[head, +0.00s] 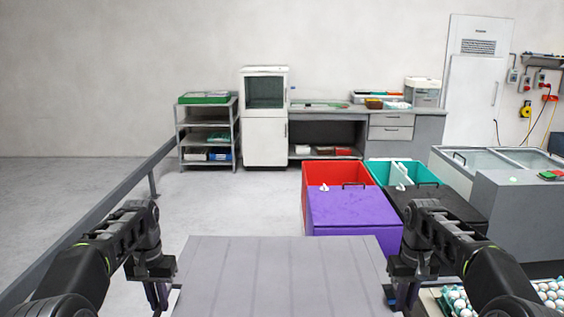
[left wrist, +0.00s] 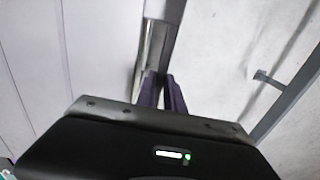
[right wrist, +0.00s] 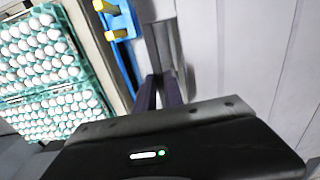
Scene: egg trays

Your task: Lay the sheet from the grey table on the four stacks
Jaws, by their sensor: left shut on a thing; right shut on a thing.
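The sheet (head: 285,280) is a pale grey-lilac panel with faint ridges, held out in front of me at the bottom of the head view. My left gripper (head: 160,294) is shut on its left edge and my right gripper (head: 403,296) on its right edge. The sheet also shows in the left wrist view (left wrist: 95,45) and the right wrist view (right wrist: 255,45). Teal egg trays full of white eggs (right wrist: 45,50) lie below at the right; they show partly in the head view (head: 546,291). I cannot tell how many stacks there are. The grey table is not clearly visible.
Ahead stand a red bin (head: 335,173) with a purple lid (head: 350,208) and a teal bin (head: 415,172) with a black lid. A rail (head: 100,220) runs along the left. Grey counters (head: 520,205) stand at the right. The floor at the left is open.

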